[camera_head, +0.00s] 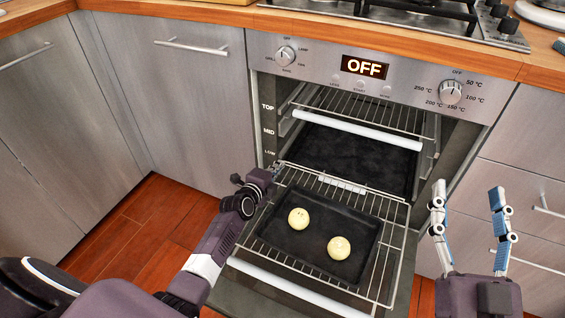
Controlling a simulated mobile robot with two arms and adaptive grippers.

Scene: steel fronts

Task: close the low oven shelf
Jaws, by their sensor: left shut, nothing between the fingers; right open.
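The low oven shelf is a wire rack (391,262) pulled out of the oven over the lowered door (240,288). A black tray (375,232) lies on the rack with two pale round buns, one at the left (298,218) and one at the right (339,248). My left gripper (276,170) is shut and empty at the left side of the rack, near the oven opening; I cannot tell whether it touches the rack. My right gripper (467,190) is open and empty, to the right of the rack and apart from it.
Inside the oven, an upper rack (365,107) and a dark tray (345,153) sit above the low shelf. The control panel (415,84) reads OFF. Steel cabinets (190,100) flank the oven at left, drawers (530,185) at right. Wooden floor (130,240) shows at left.

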